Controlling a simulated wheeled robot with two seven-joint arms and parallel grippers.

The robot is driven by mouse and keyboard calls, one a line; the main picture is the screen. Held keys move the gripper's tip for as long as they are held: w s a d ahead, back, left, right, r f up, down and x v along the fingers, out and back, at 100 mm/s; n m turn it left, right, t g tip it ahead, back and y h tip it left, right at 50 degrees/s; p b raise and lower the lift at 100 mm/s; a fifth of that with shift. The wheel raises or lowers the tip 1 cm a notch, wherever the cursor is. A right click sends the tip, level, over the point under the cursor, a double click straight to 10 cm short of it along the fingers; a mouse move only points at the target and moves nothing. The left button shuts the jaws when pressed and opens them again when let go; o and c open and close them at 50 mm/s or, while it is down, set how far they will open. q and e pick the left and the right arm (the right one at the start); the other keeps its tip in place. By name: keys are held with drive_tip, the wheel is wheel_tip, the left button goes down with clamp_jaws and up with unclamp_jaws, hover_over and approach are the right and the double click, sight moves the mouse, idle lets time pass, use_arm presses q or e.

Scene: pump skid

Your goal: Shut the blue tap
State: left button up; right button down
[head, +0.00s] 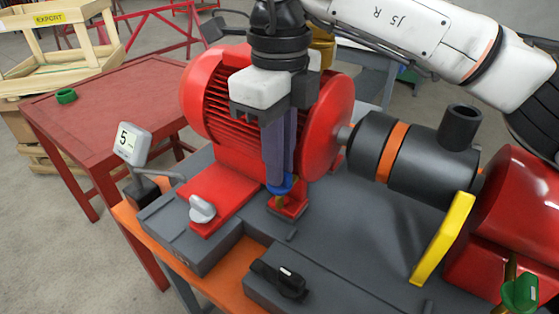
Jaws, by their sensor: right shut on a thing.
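The blue tap (277,189) is low in front of the red motor, on a brass-coloured stem above a small red base (290,208). My right gripper (280,178) points straight down from above and its two long fingers are shut on the blue tap. The fingers hide most of the tap, so I cannot tell how its handle is turned. My left gripper is not in view.
The red motor (215,85) stands close behind my right gripper. A grey knob (202,208), a black handle (279,278) and a green tap (520,293) are also on the skid. A sign reading 5 (132,143) stands left. A yellow guard (443,238) is right.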

drive_tip(key=shift+r+m, duration=0.1)
drive_tip(key=shift+m, duration=0.3)
drive_tip(key=c, duration=1.8)
unclamp_jaws()
drive_tip(key=shift+o, duration=0.2)
wheel_tip(320, 180, up, 8)
drive_tip(key=p, duration=0.5)
drive_tip(key=shift+p, duration=0.4)
